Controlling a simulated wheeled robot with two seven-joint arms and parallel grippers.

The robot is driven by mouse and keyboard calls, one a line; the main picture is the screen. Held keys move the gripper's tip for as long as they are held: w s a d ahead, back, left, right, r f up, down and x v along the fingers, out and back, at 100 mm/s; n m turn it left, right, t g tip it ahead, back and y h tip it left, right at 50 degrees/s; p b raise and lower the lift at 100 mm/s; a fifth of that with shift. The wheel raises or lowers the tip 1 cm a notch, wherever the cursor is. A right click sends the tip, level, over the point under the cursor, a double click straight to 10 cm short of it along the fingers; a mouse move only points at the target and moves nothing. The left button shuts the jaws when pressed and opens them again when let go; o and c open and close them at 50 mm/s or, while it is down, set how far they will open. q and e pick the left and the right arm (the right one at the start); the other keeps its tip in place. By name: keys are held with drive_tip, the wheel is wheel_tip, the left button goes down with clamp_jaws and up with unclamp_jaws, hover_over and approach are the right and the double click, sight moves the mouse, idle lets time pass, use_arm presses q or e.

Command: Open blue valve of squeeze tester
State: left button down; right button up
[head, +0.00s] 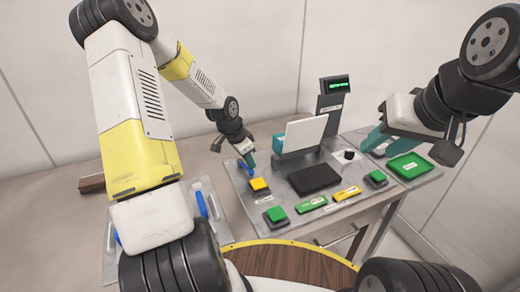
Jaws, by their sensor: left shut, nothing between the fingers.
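The squeeze tester (240,195) is a grey-topped bench with coloured buttons, a black pad (314,178), an upright white plate (305,132) and a display with green digits (336,84). A small blue part (246,168), which looks like the blue valve, is at its back left corner. My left gripper (247,158) is shut and empty, pointing down right at this blue part. It partly hides the part, and I cannot tell if they touch. The valve's handle position is too small to tell. My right gripper (374,140) is over the tester's right side; its finger opening is unclear.
A yellow button (260,185) and green buttons (276,214) stand along the tester's top. A green tray (408,166) lies at the right. A metal plate with blue handles (201,204) is at the left, behind my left arm. A round wooden top (290,265) is in front.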

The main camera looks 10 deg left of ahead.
use_arm(q)
drive_tip(key=shift+s+a+m, duration=0.2)
drive_tip(key=shift+m, duration=0.2)
drive_tip(key=shift+s, duration=0.1)
drive_tip(key=shift+s+a, duration=0.1)
drive_tip(key=shift+a, duration=0.05)
idle(0.4)
drive_tip(key=shift+w+d, duration=0.25)
drive_tip(key=shift+d, duration=0.1)
drive_tip(key=shift+w+d+r, duration=0.2)
drive_tip(key=shift+w+d, duration=0.2)
drive_tip(key=shift+d, duration=0.2)
drive_tip(key=shift+w+d+r, duration=0.15)
drive_tip(key=shift+w+d, duration=0.2)
drive_tip(key=shift+d, duration=0.2)
drive_tip(key=shift+w+r, duration=0.2)
drive_tip(key=shift+r, duration=0.4)
drive_tip(key=v, duration=0.8)
drive_tip(key=shift+a+r, duration=0.3)
drive_tip(key=shift+r, duration=0.05)
use_arm(e)
drive_tip(key=shift+w+d, duration=0.35)
drive_tip(key=shift+d, duration=0.1)
